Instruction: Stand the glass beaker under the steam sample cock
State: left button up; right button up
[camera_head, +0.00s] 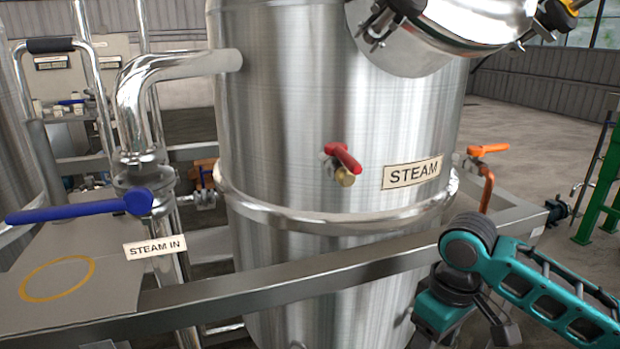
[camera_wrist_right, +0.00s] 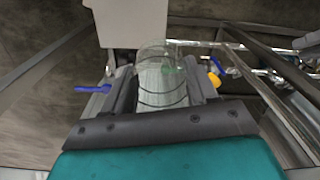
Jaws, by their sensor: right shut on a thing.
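The steam sample cock (camera_head: 343,160) has a red handle and a brass outlet. It is on the front of the steel tank, left of the STEAM label (camera_head: 412,173). My right arm enters at the lower right of the head view, in front of the tank and below and right of the cock. In the right wrist view, my right gripper (camera_wrist_right: 162,78) is shut on the glass beaker (camera_wrist_right: 162,92). The beaker is clear with dark ring marks and sits between the two fingers. The beaker cannot be made out in the head view. My left gripper is not in view.
A grey frame rail (camera_head: 300,281) crosses in front of the tank (camera_head: 290,120), below the cock. A blue-handled STEAM IN valve (camera_head: 85,208) is at left, beside a grey plate (camera_head: 105,300) with a yellow ring. An orange-handled valve (camera_head: 487,150) is at right.

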jog(key=r+m, duration=0.2)
jog(key=s+r+m+p, duration=0.1)
jog(key=r+m, duration=0.1)
jog(key=shift+r, duration=0.15)
jog(key=shift+s+r+m+p, duration=0.2)
jog(key=shift+r+m, duration=0.25)
jog(key=shift+m, duration=0.2)
jog(key=shift+s+r+m+p, duration=0.1)
jog(key=shift+r+m+p, duration=0.1)
jog(key=shift+r+m, duration=0.35)
jog(key=shift+a+f, duration=0.15)
jog(key=shift+f, duration=0.1)
